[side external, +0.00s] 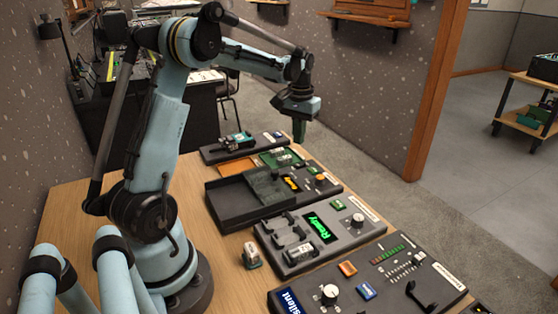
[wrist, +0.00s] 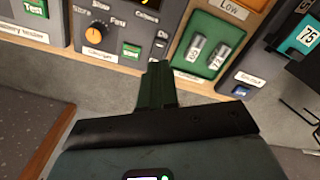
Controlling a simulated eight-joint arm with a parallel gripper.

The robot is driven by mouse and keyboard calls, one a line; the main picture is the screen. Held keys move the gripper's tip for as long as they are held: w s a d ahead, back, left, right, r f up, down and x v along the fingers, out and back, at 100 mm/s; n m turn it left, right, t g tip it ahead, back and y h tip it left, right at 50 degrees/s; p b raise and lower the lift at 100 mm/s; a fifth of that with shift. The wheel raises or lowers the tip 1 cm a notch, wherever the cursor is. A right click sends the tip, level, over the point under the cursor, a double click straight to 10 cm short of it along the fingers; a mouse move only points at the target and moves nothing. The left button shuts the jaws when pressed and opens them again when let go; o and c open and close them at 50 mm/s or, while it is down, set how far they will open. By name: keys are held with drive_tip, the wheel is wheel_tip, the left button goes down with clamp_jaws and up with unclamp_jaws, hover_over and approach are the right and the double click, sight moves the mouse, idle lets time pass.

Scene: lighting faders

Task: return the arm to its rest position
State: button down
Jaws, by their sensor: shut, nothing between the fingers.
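My gripper (side external: 299,130) hangs from the raised light-blue arm in the side external view, pointing down above the far end of the row of consoles. It looks apart from them. In the wrist view my gripper (wrist: 157,80) shows as dark green fingers closed together, with nothing held. Near the fingertips in the wrist view are a grey panel with an orange knob (wrist: 95,33) and a green panel with two cylinders (wrist: 208,50).
Several consoles stand on the wooden table (side external: 75,203). One has a green "Ready" screen (side external: 320,227); the nearest has faders (side external: 405,268) and a white knob (side external: 329,294). A small device (side external: 251,255) sits on bare wood near my base. Open floor lies beyond the table.

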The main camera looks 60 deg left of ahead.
drive_tip(key=s+d+r+m+t, duration=0.1)
drive_tip(key=s+d+r+t, duration=0.15)
drive_tip(key=d, duration=0.35)
drive_tip(key=s+d+r+m+t, duration=0.1)
drive_tip(key=d+r+m, duration=0.15)
drive_tip(key=d, duration=0.45)
drive_tip(key=s+d+f+m+t, duration=0.1)
drive_tip(key=s+d+m+t, duration=0.1)
drive_tip(key=s+d, duration=0.6)
drive_tip(key=shift+s+d+t, duration=0.15)
drive_tip(key=shift+d+t, duration=0.7)
drive_tip(key=shift+d, duration=0.3)
drive_tip(key=shift+m, duration=0.25)
